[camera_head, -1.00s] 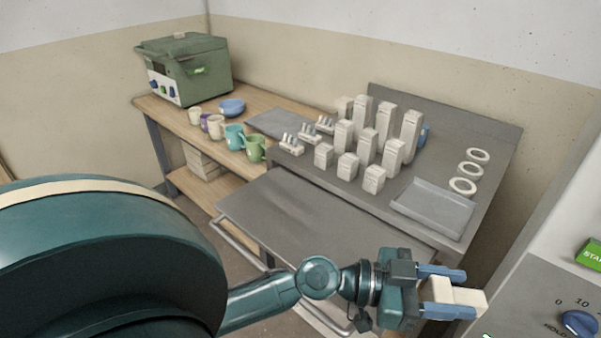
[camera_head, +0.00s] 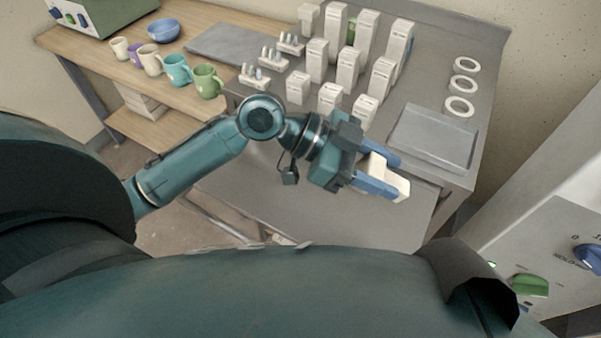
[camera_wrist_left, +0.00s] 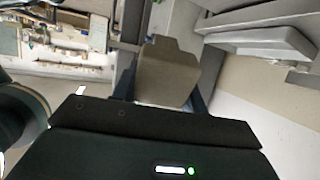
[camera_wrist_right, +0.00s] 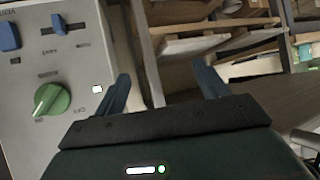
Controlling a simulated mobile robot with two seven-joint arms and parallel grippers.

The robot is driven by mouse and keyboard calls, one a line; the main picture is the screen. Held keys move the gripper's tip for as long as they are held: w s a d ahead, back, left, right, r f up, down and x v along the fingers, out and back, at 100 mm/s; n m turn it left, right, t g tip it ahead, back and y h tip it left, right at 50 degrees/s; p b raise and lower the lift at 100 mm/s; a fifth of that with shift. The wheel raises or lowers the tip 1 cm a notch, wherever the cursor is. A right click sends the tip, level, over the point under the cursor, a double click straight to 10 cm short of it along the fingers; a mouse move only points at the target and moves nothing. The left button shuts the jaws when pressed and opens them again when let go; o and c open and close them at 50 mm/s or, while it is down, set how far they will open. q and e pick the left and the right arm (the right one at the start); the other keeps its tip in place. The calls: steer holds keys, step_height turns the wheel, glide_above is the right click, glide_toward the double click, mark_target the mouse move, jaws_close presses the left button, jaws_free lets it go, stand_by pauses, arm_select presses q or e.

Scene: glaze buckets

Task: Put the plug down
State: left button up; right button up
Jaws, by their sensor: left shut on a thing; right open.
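My left gripper (camera_head: 379,177) is shut on the plug (camera_head: 393,186), a cream-white block with a stepped shape. In the head view they are in front of the grey metal table, over its lower shelf. The plug also shows between the fingers in the left wrist view (camera_wrist_left: 168,75), close to the camera. My right gripper (camera_wrist_right: 160,92) is open and empty in the right wrist view, beside a control panel. I cannot make it out in the head view.
The metal table (camera_head: 425,95) holds several white blocks, a shallow grey tray (camera_head: 433,138) at its right and white rings (camera_head: 459,107) behind it. A wooden bench (camera_head: 90,45) with several mugs stands left. A panel with knobs (camera_head: 540,250) is at the right.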

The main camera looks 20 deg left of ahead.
steer(key=o, duration=0.4)
steer(key=shift+w, duration=0.1)
steer(key=shift+o, duration=0.8)
steer(key=shift+d, duration=0.15)
arm_select(q)
steer(key=a+r+m+g+y, duration=0.1)
steer(key=a+m+g+y, duration=0.2)
steer(key=a+y, duration=1.1)
steer(key=shift+h, duration=0.8)
steer(key=shift+w+a+f, duration=0.1)
steer(key=shift+a+f, duration=0.2)
steer(key=shift+f, duration=1.2)
steer(key=shift+w+a+f, duration=0.1)
steer(key=shift+a+f, duration=0.25)
steer(key=shift+f, duration=1.2)
steer(key=shift+w+a+f, duration=0.1)
steer(key=shift+a+f, duration=0.2)
steer(key=shift+f, duration=1.2)
arm_select(e)
steer(key=shift+a, duration=0.3)
arm_select(q)
steer(key=o, duration=1.1)
arm_select(e)
steer(key=shift+d, duration=0.1)
